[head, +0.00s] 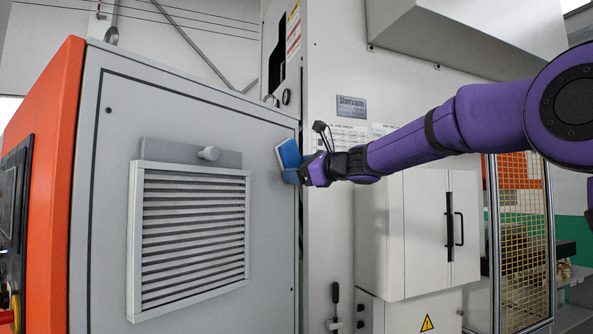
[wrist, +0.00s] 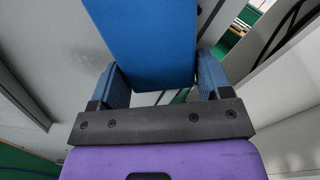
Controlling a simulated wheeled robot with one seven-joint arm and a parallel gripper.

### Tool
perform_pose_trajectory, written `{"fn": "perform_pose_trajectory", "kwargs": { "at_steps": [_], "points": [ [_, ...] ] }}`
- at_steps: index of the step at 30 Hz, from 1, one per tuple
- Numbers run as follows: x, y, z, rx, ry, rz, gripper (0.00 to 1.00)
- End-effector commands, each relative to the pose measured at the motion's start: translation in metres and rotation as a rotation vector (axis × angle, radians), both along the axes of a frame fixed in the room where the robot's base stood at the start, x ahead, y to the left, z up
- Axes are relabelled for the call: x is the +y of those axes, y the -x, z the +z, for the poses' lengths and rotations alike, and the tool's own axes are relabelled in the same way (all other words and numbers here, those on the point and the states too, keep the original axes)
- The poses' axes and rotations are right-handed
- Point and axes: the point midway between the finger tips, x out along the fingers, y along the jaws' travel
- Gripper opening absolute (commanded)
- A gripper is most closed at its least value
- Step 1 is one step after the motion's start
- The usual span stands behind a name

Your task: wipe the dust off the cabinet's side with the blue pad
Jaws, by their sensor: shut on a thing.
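The blue pad (head: 289,155) is in my gripper (head: 303,172), near the right edge of the grey cabinet side (head: 115,225) in the head view. A pale face shows on the pad's left. In the wrist view the pad (wrist: 145,45) stands between the two fingers of my gripper (wrist: 160,80), which are shut on it. I cannot tell from these frames whether the pad touches the cabinet.
An orange panel (head: 50,180) borders the cabinet at left. A white box with a black handle (head: 427,232) is below my arm.

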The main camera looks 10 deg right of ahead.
Motion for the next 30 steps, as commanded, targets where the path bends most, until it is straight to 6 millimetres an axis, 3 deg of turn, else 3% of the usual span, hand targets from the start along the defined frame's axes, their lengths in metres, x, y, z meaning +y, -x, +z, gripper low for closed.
{"fn": "perform_pose_trajectory", "kwargs": {
  "at_steps": [30],
  "points": [
    [-0.045,0.04,0.0,0.0,0.0,0.0,0.44]
  ]
}}
